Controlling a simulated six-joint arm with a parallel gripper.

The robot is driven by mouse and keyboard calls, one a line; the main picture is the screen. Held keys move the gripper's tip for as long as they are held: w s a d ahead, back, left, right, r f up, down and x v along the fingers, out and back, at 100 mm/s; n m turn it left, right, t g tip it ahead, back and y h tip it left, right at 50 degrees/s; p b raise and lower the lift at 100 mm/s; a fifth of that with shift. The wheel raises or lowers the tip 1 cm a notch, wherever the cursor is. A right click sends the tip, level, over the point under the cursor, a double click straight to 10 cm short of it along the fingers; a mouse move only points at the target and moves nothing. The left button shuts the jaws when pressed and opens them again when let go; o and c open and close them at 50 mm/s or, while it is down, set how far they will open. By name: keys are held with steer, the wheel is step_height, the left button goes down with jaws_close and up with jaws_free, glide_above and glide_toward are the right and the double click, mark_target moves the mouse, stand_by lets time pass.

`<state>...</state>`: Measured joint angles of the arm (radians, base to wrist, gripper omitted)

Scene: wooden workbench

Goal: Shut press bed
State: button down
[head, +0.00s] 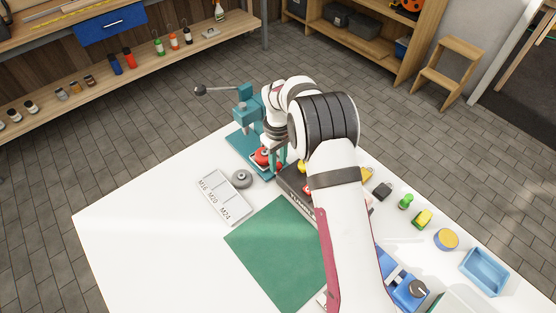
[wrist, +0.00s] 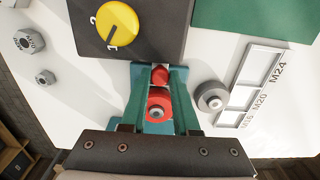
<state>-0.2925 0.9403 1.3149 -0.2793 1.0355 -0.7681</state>
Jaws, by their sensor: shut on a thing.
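The teal press (head: 246,108) stands at the far corner of the white bench, with a lever ending in a dark ball (head: 200,90). Its teal base (head: 243,143) lies beneath it. A red round part (head: 262,155) with a grey centre sits low at the press; it also shows in the wrist view (wrist: 157,104). My gripper (wrist: 160,76) reaches down beside the press, its teal fingers shut on a small red piece, which looks like the bed's handle. My arm and gripper body hide much of the press bed, so I cannot tell how far it stands open.
A dark box with a yellow dial (wrist: 115,25) is close to my fingertips. A grey round part (head: 242,178) and a tray marked M16, M20, M24 (head: 224,195) lie nearby. A green mat (head: 275,250) covers the middle. Several small items and a blue bin (head: 484,271) line the right edge.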

steer(key=shift+w+a, duration=1.6)
steer(key=shift+w, duration=0.15)
steer(key=c, duration=0.7)
jaws_free()
steer(key=shift+o, duration=0.2)
